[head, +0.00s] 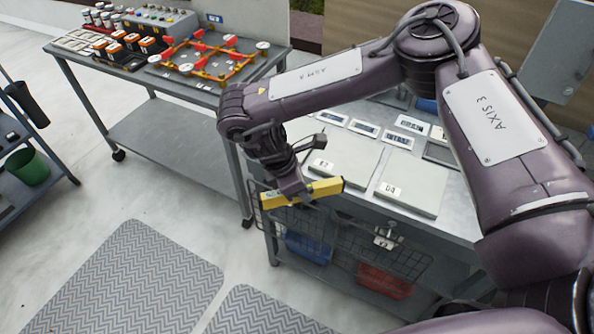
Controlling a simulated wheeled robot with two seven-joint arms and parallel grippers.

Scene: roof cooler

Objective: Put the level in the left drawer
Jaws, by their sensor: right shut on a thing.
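The level is a yellow bar (327,188) at the front edge of the right-hand workbench, near the middle of the head view. My right gripper (293,192) is shut on it and holds it roughly level. The gripper covers part of the bar. The arm comes in from the right and hides much of the bench. I cannot clearly make out which part is the left drawer. A blue bin (308,248) and a red bin (385,281) sit below the bench top, behind wire mesh. My left gripper is out of view.
Two flat grey panels, one on the left (345,155) and one on the right (412,184), lie on the bench. A cart (180,130) with orange-and-black items and a red-yellow frame stands at left. A green bin (28,167) is at far left. Floor mats (130,285) lie in front.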

